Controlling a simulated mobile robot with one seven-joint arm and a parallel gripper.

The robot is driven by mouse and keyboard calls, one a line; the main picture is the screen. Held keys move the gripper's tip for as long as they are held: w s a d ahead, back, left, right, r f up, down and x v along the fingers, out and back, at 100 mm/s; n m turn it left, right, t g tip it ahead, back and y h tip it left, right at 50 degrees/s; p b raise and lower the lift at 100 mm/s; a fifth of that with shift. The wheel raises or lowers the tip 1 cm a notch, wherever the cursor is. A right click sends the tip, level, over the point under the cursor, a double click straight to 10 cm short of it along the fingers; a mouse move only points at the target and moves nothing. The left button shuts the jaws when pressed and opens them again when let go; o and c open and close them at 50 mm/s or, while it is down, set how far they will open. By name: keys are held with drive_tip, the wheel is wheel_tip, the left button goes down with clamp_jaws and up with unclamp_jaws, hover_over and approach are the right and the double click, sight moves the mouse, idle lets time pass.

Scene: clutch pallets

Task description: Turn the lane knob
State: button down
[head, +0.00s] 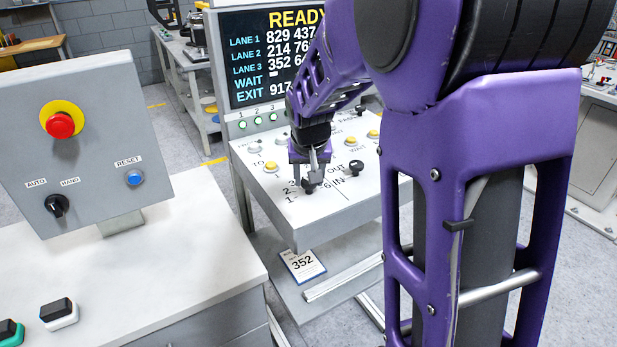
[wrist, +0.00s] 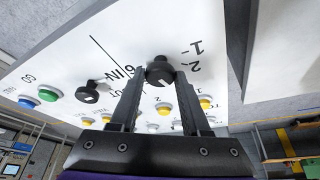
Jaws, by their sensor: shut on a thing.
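The lane knob (head: 308,188) is a small black knob on the white sloping panel, beside the printed numbers 1, 2 and 3. My gripper (head: 311,174) reaches down to it from above and is shut on it. In the wrist view, the lane knob (wrist: 159,72) sits between the two fingertips of my gripper (wrist: 160,68), with marks 1 and 2 just beyond it. A light line shows on the knob's face, but I cannot tell which number it points to. The fingers partly cover the knob's sides.
A second black knob (head: 355,167) stands close by, near the IN and OUT labels. Yellow buttons (head: 270,167) and a display (head: 262,75) reading READY are behind. A grey box with a red stop button (head: 60,125) stands at left. A card marked 352 (head: 302,265) lies below.

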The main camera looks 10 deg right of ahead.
idle(0.4)
drive_tip(key=shift+c, duration=1.9)
unclamp_jaws()
drive_tip(key=shift+r, duration=0.15)
